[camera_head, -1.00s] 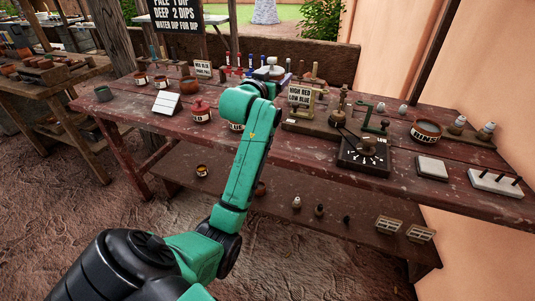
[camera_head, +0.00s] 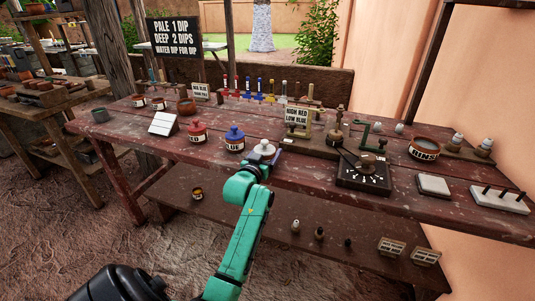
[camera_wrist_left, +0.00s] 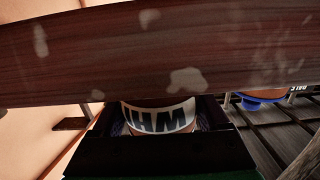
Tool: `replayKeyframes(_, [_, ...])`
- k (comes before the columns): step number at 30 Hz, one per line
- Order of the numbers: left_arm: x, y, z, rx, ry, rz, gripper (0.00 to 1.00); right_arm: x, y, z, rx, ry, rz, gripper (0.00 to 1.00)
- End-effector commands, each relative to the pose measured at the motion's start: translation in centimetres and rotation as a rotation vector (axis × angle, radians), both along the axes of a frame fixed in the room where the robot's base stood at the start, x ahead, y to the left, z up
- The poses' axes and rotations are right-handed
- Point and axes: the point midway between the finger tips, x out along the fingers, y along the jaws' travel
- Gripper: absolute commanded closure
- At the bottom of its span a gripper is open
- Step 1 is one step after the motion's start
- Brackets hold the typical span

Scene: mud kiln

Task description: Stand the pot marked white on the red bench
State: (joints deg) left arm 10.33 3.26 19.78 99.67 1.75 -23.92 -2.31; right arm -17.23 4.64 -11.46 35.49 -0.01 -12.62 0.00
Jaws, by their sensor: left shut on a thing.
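The pot marked white, with a white knobbed lid (camera_head: 264,149), is at the front edge of the red bench (camera_head: 318,172) in the head view. My left gripper (camera_head: 259,161) is shut on it, and my arm hides its lower part. In the left wrist view, its label (camera_wrist_left: 158,118) shows upside down between the fingers (camera_wrist_left: 160,130). I cannot tell whether its base touches the bench. My right gripper is not in view.
A blue-lidded pot (camera_head: 235,138) stands close left of the white pot, and a red-lidded pot (camera_head: 197,132) further left. A black dial box (camera_head: 363,171) stands to the right. A lower shelf (camera_head: 270,207) runs below.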

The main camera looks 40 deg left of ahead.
Motion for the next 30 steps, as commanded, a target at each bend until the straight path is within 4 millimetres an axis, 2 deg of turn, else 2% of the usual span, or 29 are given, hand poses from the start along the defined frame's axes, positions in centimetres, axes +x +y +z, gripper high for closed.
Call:
replayKeyframes(8, [0.0, 0.0, -0.1, 0.001, -0.002, 0.0, 0.9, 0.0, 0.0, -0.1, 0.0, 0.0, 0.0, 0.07])
replayKeyframes(9, [0.0, 0.0, -0.1, 0.0, 0.0, 0.0, 0.07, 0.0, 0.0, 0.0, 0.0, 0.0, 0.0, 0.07])
replayKeyframes(10, [0.0, 0.0, -0.1, 0.0, -0.001, 0.0, 0.0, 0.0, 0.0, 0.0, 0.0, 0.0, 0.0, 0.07])
replayKeyframes(20, [-0.3, -0.1, 0.2, 0.0, -0.001, -0.001, 0.0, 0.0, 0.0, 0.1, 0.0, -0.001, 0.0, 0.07])
replayKeyframes(23, [-1.6, -0.6, 0.2, 0.0, 0.0, -0.001, 0.0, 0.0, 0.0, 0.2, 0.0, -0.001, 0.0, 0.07])
replayKeyframes(30, [-6.7, -2.4, 0.5, 0.0, 0.001, -0.001, 0.0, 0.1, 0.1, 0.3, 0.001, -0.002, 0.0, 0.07])
